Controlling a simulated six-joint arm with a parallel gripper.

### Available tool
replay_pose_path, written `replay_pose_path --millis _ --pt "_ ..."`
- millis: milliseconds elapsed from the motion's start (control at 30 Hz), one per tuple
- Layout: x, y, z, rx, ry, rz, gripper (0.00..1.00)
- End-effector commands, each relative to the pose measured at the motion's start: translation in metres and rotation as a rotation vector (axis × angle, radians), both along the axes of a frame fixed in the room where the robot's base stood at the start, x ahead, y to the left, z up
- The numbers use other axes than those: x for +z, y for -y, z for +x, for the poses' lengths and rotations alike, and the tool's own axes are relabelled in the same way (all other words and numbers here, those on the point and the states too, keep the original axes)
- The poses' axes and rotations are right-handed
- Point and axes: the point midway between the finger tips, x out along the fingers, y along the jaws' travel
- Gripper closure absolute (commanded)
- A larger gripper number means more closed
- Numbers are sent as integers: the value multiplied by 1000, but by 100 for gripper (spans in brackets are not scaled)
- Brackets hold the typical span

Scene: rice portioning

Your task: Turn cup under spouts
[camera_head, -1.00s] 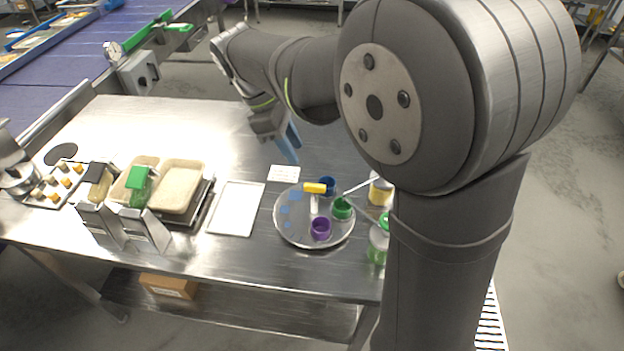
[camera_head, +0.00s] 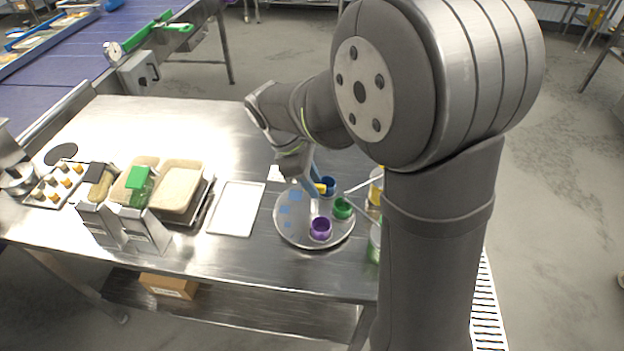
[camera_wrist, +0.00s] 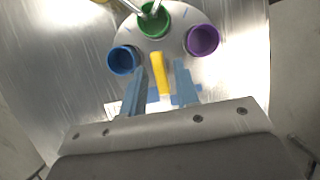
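A round metal turntable (camera_head: 290,232) carries a blue cup (camera_head: 328,184), a green cup (camera_head: 342,208) and a purple cup (camera_head: 321,229). A yellow handle (camera_wrist: 160,74) stands at its middle, partly hidden by my finger in the head view. My gripper (camera_wrist: 160,68) is open, its blue fingers on either side of the yellow handle in the wrist view; I see gaps on both sides. In the wrist view the blue cup (camera_wrist: 122,60) is left, the purple cup (camera_wrist: 202,41) right, and the green cup (camera_wrist: 154,22) far, with thin metal spouts (camera_wrist: 150,9) over it.
A yellow jar (camera_head: 376,192) and a green jar (camera_head: 374,246) stand right of the turntable, partly behind my arm. A white tray (camera_head: 236,208) lies to the left. Beyond it are food pans (camera_head: 180,187) and two metal holders.

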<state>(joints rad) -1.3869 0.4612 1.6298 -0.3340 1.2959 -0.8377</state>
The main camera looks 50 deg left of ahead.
Motion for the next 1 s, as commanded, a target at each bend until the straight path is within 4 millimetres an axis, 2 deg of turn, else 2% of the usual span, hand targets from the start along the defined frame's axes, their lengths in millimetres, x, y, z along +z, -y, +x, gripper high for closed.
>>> replay_pose_path --millis 33,133,567,1000 --pt "0 0 0 0 0 0 82" --pt "0 0 0 0 0 0 100" --pt "1 0 0 18 1 1 100" --pt "1 1 -1 178 1 1 100"
